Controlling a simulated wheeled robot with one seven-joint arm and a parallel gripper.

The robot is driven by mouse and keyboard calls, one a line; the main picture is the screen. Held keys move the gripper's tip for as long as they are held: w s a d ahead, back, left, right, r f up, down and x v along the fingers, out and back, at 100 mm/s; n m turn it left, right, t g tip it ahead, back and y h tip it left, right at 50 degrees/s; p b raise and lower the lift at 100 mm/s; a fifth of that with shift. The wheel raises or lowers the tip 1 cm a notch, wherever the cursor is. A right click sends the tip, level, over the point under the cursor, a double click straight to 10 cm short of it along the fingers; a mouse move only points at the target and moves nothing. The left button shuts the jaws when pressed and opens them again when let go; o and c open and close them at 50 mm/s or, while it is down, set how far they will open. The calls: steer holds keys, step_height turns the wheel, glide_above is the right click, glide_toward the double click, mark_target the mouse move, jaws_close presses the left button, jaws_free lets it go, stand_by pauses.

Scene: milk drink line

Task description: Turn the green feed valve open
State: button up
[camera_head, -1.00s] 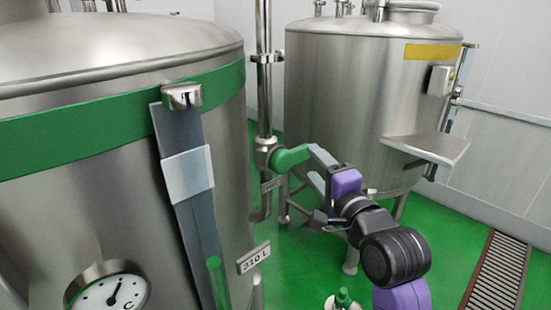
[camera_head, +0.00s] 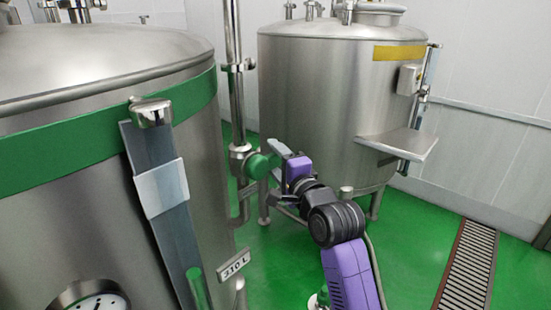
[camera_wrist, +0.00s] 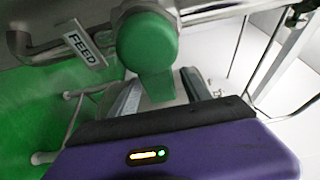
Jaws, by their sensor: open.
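The green feed valve (camera_head: 258,166) sits on the upright steel pipe right of the near tank, with its lever partly hidden by my gripper in the head view. In the wrist view, the valve's round green hub (camera_wrist: 148,42) is just ahead, and its flat green lever (camera_wrist: 156,86) points back toward me. My gripper (camera_wrist: 160,82) is open, one grey finger on each side of the lever. I cannot tell whether either finger touches it. The gripper also shows beside the valve in the head view (camera_head: 279,152). A FEED plate (camera_wrist: 85,49) hangs left of the hub.
The near steel tank (camera_head: 90,210) with a green band fills the left. A second tank (camera_head: 315,95) with a side shelf (camera_head: 400,145) stands behind my arm. A floor drain grate (camera_head: 468,265) runs at right. Green floor between is mostly clear.

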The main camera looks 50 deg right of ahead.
jaws_close()
steer(key=shift+f, duration=0.1)
stand_by(1.2)
